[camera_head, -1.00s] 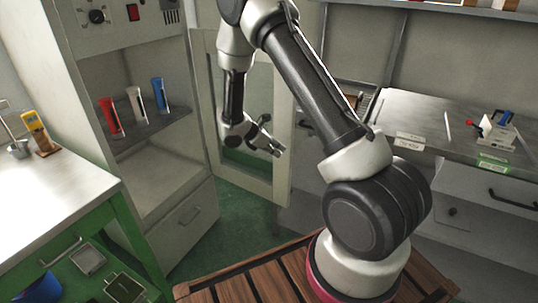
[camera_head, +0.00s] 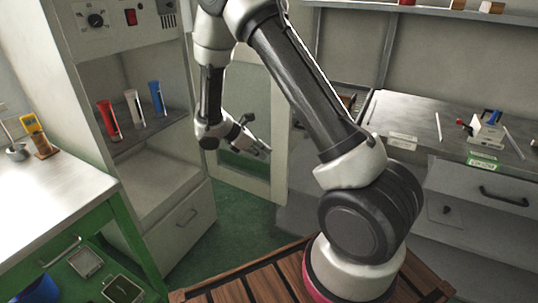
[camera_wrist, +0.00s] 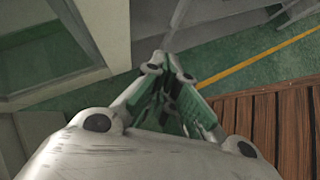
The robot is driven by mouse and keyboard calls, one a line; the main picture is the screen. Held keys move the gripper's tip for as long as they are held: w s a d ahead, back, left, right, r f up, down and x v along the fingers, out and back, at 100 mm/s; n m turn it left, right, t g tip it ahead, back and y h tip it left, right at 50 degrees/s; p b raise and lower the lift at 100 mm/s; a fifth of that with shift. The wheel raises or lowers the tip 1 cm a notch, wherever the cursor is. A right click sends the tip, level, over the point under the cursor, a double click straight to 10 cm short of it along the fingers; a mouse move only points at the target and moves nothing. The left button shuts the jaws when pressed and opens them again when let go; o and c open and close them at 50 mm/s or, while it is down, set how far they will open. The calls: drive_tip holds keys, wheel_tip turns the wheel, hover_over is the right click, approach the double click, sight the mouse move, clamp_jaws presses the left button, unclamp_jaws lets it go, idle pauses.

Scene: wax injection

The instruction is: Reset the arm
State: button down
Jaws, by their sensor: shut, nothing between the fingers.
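My gripper (camera_head: 262,150) hangs in front of the cabinet's open glazed door in the head view, pointing right and slightly down. It is shut and holds nothing. In the wrist view the gripper's fingertips (camera_wrist: 168,62) come together above the green floor. My arm reaches up from the wooden-slatted deck and bends over to the left, with its upper part cut off by the top of the picture.
A cabinet shelf (camera_head: 135,138) holds a red (camera_head: 109,120), a white (camera_head: 135,109) and a blue tube (camera_head: 157,98). The glazed door (camera_head: 277,165) stands close behind my gripper. A metal workbench (camera_head: 400,110) is at right, a green-framed table (camera_head: 50,195) at left.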

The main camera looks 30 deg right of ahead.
drive_tip(key=s+d+r+m+t+y, duration=0.2)
drive_tip(key=s+r+m+t+y, duration=0.2)
drive_tip(key=s+r+m+y, duration=0.5)
drive_tip(key=s+r+m, duration=0.8)
drive_tip(key=s+r, duration=1)
drive_tip(key=s, duration=0.1)
drive_tip(key=shift+s+d+m+t, duration=0.15)
drive_tip(key=shift+s+m+t, duration=0.15)
drive_tip(key=shift+t, duration=0.1)
